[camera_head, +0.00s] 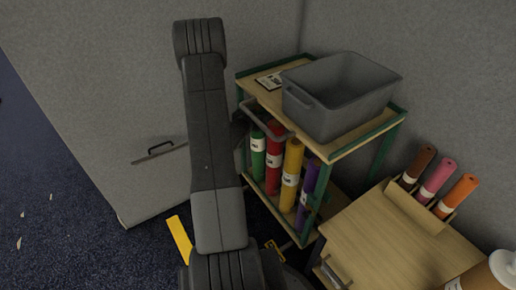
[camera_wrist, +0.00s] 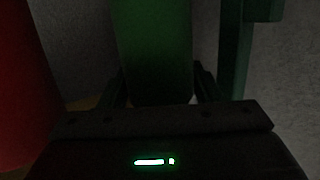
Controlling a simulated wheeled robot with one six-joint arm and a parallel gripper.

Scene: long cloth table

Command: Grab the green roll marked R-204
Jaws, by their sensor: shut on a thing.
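A green roll (camera_head: 258,153) with a white label stands upright in the cart's lower section, at the left end of a row of rolls. The label's writing is too small to read. In the wrist view the green roll (camera_wrist: 152,50) is dark and close, between the two fingers of my gripper (camera_wrist: 160,92). My gripper is shut on it. In the head view my arm covers the gripper, and only part of the wrist shows beside the roll.
Red (camera_head: 273,158), yellow (camera_head: 291,175) and purple (camera_head: 307,195) rolls stand right of the green one. A grey bin (camera_head: 340,95) sits on the cart top (camera_head: 345,143). A green post (camera_wrist: 232,60) is close on the right in the wrist view. A wooden desk (camera_head: 385,240) stands front right.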

